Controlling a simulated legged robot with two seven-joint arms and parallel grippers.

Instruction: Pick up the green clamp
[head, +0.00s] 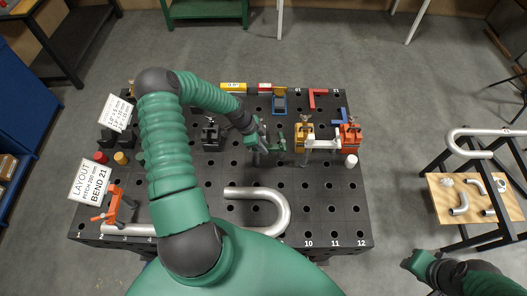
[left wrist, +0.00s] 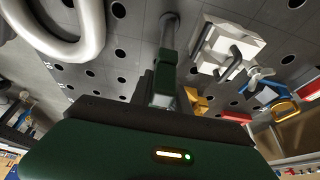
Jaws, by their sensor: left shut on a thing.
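The green clamp (head: 275,145) is near the middle of the perforated table, partly hidden by my left gripper (head: 258,150). In the left wrist view the green clamp (left wrist: 168,62) stands between the dark jaws, with a grey rod and round foot beyond it. My left gripper is shut on the green clamp. I cannot tell whether the clamp touches the table. My right gripper (head: 413,262) is at the lower right, off the table, and its jaws are too small and dark to read.
A yellow clamp (head: 303,135) and an orange clamp (head: 350,135) with a pale block stand right of the gripper. A black clamp (head: 210,134) stands left. A bent pipe (head: 280,205) lies in front. An orange clamp (head: 115,205) stands at the left front. A pipe rack is at right.

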